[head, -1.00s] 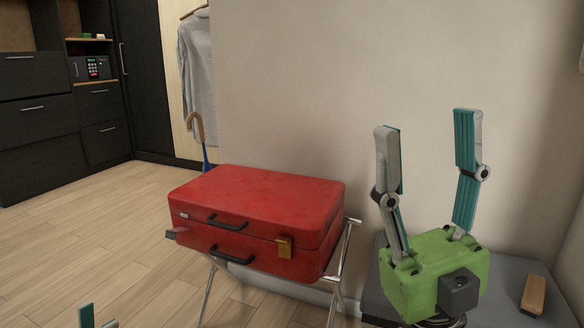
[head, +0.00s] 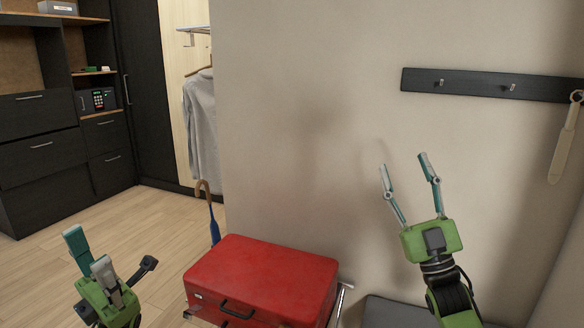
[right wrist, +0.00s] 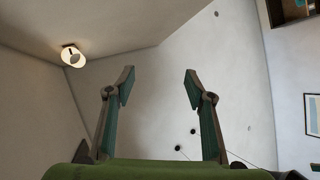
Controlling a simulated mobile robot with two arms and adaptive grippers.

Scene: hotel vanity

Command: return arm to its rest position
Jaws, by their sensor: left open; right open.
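My right gripper (head: 405,165) is raised in front of the bare wall at the right of the head view, fingers pointing up, open and empty. In the right wrist view its two fingers (right wrist: 158,75) stand wide apart with nothing between them. My left gripper (head: 85,248) is at the lower left of the head view, above the wooden floor, open and empty. It is to the left of the red suitcase and apart from it.
A red suitcase (head: 265,275) rests on a folding metal stand (head: 342,295) at the bottom middle. A grey bench top (head: 385,312) is at the lower right. A black hook rail (head: 480,85) is on the wall, with a shoehorn (head: 566,145) hanging at right. A blue umbrella (head: 213,225) stands behind the suitcase.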

